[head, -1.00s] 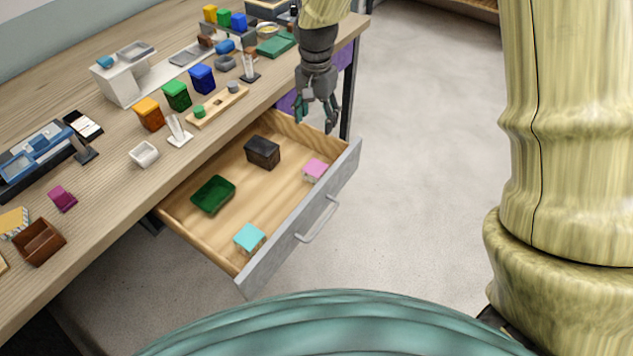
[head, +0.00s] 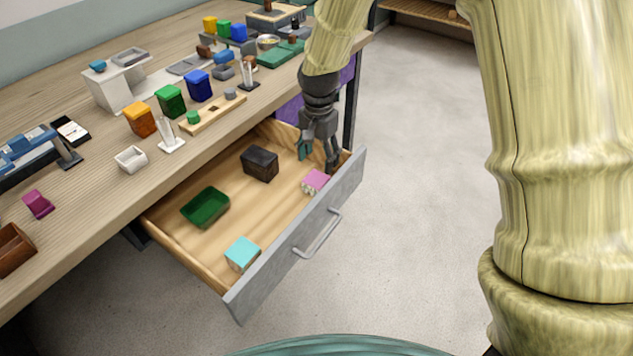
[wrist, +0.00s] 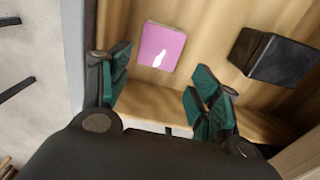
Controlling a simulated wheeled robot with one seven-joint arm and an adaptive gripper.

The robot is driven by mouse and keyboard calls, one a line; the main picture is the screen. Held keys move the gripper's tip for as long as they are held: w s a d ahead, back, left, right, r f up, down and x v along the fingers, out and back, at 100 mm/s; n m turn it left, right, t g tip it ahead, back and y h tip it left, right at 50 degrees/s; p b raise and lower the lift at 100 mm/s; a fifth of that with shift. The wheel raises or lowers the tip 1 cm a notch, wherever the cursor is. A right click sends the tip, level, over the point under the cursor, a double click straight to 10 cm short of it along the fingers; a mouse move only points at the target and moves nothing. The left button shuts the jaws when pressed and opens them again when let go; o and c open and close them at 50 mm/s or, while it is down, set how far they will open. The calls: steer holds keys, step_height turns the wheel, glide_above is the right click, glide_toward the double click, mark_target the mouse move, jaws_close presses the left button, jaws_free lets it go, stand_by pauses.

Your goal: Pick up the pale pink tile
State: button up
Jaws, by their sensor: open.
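The pale pink tile (head: 315,181) lies in the open drawer, close to its front panel at the right end. It also shows in the wrist view (wrist: 161,46), flat and square with a white glare spot on it. My gripper (head: 318,158) is over the right end of the drawer, just behind and above the tile. In the wrist view my gripper (wrist: 160,92) has its teal-padded fingers spread wide, with nothing between them. The tile lies beyond the fingertips, nearer the left finger.
The drawer (head: 284,252) also holds a black block (head: 260,163), a green tray (head: 205,208) and a cyan block (head: 242,254). The black block is right of the fingers in the wrist view (wrist: 272,57). The drawer front stands close beside the tile.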

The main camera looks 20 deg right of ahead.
mark_target(318, 178)
steer(key=shift+s+a+f, duration=0.1)
steer(key=shift+s+f, duration=0.1)
steer(key=shift+f, duration=1.4)
steer(key=shift+s+a+f, duration=0.1)
steer(key=shift+s+f, duration=0.05)
steer(key=shift+f, duration=1.45)
steer(key=shift+c, duration=0.3)
steer(key=c, duration=0.8)
steer(key=shift+r, duration=0.15)
